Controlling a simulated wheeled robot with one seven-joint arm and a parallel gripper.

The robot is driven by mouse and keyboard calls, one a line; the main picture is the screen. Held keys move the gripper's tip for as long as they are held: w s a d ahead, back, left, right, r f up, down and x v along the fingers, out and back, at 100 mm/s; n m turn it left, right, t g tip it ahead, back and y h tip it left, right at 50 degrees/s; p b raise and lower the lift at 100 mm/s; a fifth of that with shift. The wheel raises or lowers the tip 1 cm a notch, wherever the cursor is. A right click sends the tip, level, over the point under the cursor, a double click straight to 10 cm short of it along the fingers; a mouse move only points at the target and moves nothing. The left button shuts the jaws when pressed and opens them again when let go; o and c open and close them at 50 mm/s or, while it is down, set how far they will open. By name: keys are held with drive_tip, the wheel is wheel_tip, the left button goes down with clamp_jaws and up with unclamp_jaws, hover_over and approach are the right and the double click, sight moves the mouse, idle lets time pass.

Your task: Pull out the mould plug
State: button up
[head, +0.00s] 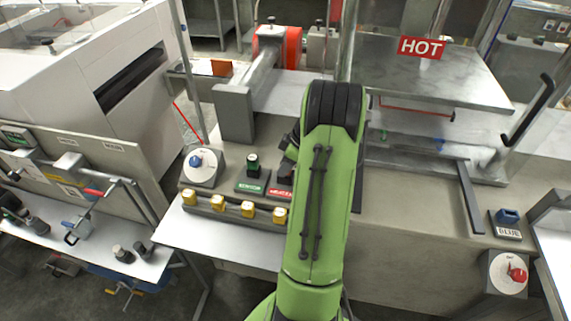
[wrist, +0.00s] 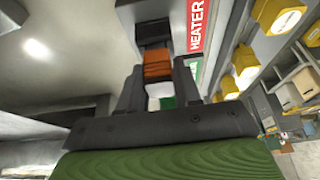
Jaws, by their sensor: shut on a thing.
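In the wrist view, my gripper (wrist: 159,76) is shut on an orange-brown ribbed piece (wrist: 158,62) between its two dark fingers. This piece is beside the red HEATER label (wrist: 196,24). A dark part lies just beyond it. I cannot tell for sure that this piece is the mould plug, or how far it sits in its socket. In the head view, my green arm covers the held piece and most of the gripper.
Yellow buttons (head: 219,209) line the panel's front edge. Left of my arm are a green-labelled switch (head: 252,173) and a blue knob (head: 196,162). A HOT sign (head: 421,48) marks the metal cover behind. A blue plug (head: 508,216) and red knob (head: 516,273) are at right.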

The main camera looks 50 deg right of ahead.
drive_tip(key=shift+r, duration=0.45)
drive_tip(key=shift+r+p, duration=1.6)
drive_tip(key=shift+r, duration=0.5)
drive_tip(key=shift+r+p, duration=1.15)
drive_tip(key=shift+r, duration=0.45)
drive_tip(key=shift+f, duration=0.1)
drive_tip(key=shift+f, duration=0.1)
